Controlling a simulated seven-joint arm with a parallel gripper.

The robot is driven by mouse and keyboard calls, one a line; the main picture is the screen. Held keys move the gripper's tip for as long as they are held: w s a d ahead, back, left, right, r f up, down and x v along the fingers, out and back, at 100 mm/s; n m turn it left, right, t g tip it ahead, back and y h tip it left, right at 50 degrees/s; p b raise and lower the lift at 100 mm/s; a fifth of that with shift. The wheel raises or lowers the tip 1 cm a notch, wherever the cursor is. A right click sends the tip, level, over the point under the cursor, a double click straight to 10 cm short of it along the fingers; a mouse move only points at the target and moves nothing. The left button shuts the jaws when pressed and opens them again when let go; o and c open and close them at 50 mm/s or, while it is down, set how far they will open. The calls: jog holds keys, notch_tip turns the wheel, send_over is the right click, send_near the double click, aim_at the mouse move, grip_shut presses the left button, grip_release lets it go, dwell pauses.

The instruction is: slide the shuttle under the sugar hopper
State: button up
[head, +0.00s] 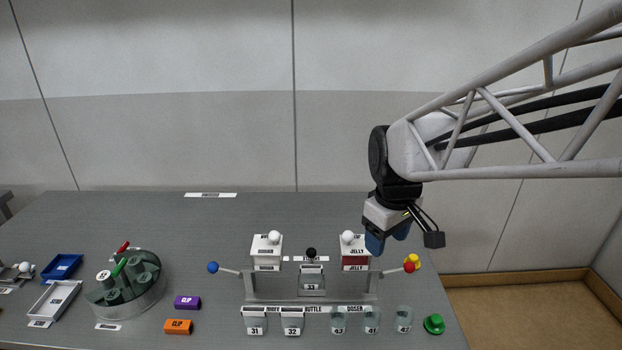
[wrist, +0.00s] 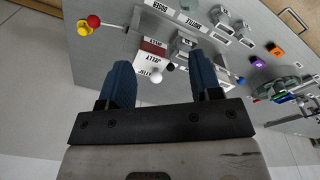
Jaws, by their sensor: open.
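The shuttle (head: 311,281) is a small grey carriage with a black knob (head: 311,253). It carries a cup marked 33 and sits mid-rail, between the two hoppers. The left hopper (head: 267,247) is white with a white knob; its label is too blurred to read, and the other is marked JELLY, so it is likely the sugar hopper. The jelly hopper (head: 355,247) is white with a dark red lower part. My gripper (head: 388,240) is open and empty, above and right of the jelly hopper. In the wrist view its blue fingers (wrist: 163,80) are apart, with the jelly hopper (wrist: 150,60) beyond them.
White cups 31 (head: 255,321) and 32 (head: 292,321) and several clear cups stand in front. A round carousel (head: 126,285) stands left.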

aim_at(311, 249)
jog(key=w+a+f+n, duration=0.2)
jog(key=w, duration=0.2)
jog(key=w+a+f+n+g, duration=0.1)
jog(key=w+a+f+n, duration=0.1)
jog(key=w, duration=0.3)
jog(key=w+a+f+n, duration=0.2)
jog(key=w, duration=0.2)
jog(key=shift+w+a+f+n+g, duration=0.1)
jog(key=shift+w+a+n+g, duration=0.2)
jog(key=shift+g, duration=0.1)
jog(key=w+a+f+n+g, duration=0.1)
jog(key=w+a+f+n, duration=0.5)
jog(key=w+f, duration=0.4)
jog(key=shift+w+a+f, duration=0.25)
jog(key=shift+w+a, duration=0.05)
jog(key=shift+a, duration=0.6)
jog(key=shift+f, duration=0.1)
jog(key=shift+s+d+f, duration=0.1)
jog(key=shift+s+f, duration=0.15)
jog(key=shift+f, duration=1)
jog(key=shift+s+f, duration=0.25)
jog(key=shift+f, duration=1)
jog(key=shift+s+d+f, duration=0.1)
jog(key=shift+s+f, duration=0.15)
jog(key=shift+f, duration=1)
jog(key=shift+a, duration=0.15)
grip_shut()
